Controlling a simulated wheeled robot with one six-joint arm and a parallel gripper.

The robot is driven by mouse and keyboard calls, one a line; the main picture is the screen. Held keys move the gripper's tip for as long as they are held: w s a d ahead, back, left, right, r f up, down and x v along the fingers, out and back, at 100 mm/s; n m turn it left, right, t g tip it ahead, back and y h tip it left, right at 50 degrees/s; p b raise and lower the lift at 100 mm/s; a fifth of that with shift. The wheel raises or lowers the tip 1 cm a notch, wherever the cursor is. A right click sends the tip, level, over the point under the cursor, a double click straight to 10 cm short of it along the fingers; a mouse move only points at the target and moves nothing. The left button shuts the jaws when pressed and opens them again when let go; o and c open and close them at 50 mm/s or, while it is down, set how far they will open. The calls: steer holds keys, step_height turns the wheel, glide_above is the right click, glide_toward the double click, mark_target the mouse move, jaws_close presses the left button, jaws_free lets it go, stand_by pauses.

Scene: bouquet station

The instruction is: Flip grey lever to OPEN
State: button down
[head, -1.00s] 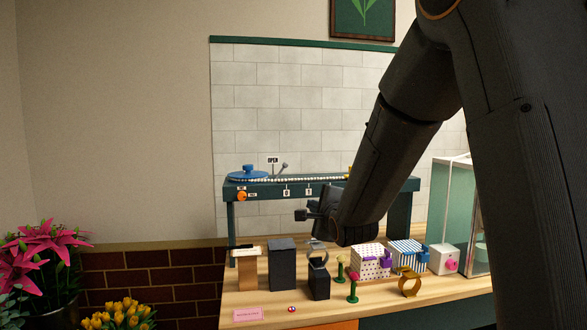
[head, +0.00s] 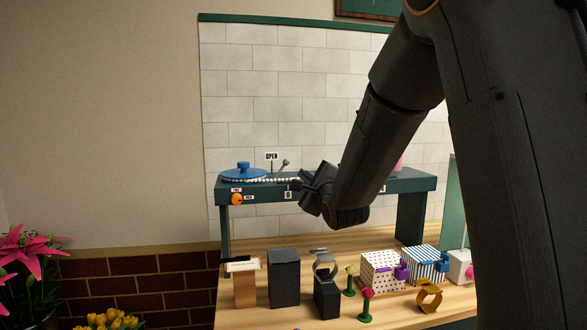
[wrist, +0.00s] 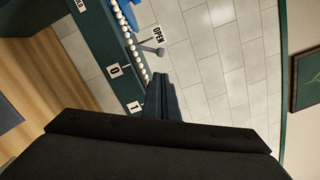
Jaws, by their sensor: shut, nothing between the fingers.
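The grey lever (head: 284,164) rises from the back of the raised dark teal shelf and leans right, away from the OPEN sign (head: 271,156) on its left. In the wrist view the lever's round knob (wrist: 160,51) and the OPEN sign (wrist: 158,34) lie just beyond my fingertips. My gripper (head: 304,178) is just right of the lever, at about shelf height. In the wrist view my gripper (wrist: 160,78) is shut and empty, pointing toward the lever with a visible gap in the picture. My forearm hides part of the shelf to the right.
A blue round lid (head: 243,174) sits left of the lever on the shelf (head: 400,184), with a string of white beads along the top. An orange knob (head: 237,199) is on the shelf front. Boxes, stands and small flowers crowd the wooden table (head: 250,318) below. Tiled wall stands behind.

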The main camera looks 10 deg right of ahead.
mark_target(281, 170)
steer(key=shift+d, duration=0.1)
steer(key=w+p, duration=0.1)
steer(key=w, duration=0.2)
steer(key=w+p, duration=0.1)
steer(key=w, duration=0.2)
steer(key=w+a+p, duration=0.1)
steer(key=w, duration=0.3)
steer(key=shift+r, duration=0.25)
